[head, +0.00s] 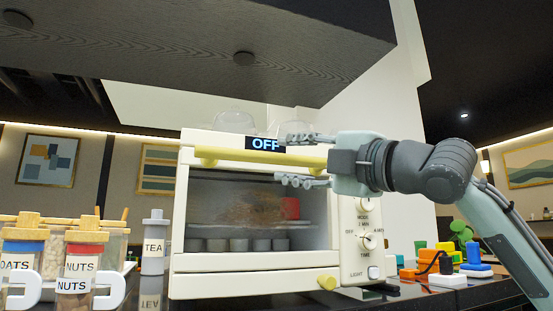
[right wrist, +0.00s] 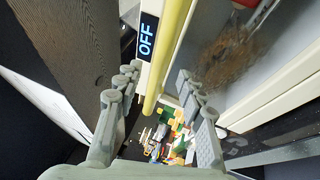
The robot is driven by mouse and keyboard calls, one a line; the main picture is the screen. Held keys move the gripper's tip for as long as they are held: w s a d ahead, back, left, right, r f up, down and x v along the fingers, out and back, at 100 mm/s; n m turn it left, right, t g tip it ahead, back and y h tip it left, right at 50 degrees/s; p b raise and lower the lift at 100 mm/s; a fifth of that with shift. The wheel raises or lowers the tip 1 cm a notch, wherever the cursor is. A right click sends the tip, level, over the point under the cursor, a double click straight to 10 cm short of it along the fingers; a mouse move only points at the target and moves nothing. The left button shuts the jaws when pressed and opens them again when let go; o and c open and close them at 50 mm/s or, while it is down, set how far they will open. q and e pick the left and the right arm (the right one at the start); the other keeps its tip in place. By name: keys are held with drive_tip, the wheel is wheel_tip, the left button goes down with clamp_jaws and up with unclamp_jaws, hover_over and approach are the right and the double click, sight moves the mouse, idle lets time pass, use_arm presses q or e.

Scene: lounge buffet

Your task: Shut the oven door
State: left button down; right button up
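The cream oven (head: 255,262) stands on the dark counter with a lit OFF display. Its door (head: 258,185) looks upright, at or near the oven front; I cannot tell if a small gap is left. The yellow bar handle (head: 235,153) runs across the door's top, and it also shows in the right wrist view (right wrist: 171,45). My right gripper (head: 284,160) is open at the handle's right end, one finger pair above the bar and one below. In the right wrist view the bar lies between the spread fingers (right wrist: 158,85). My left gripper is out of view.
Labelled jars (head: 76,265) and a tea canister (head: 153,245) stand left of the oven. Colourful blocks (head: 430,262) lie to its right. A dark wood hood (head: 230,60) hangs above. Food and a red item (head: 291,208) show behind the oven window.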

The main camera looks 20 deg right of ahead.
drive_tip(key=v, duration=0.7)
drive_tip(key=shift+s, duration=0.2)
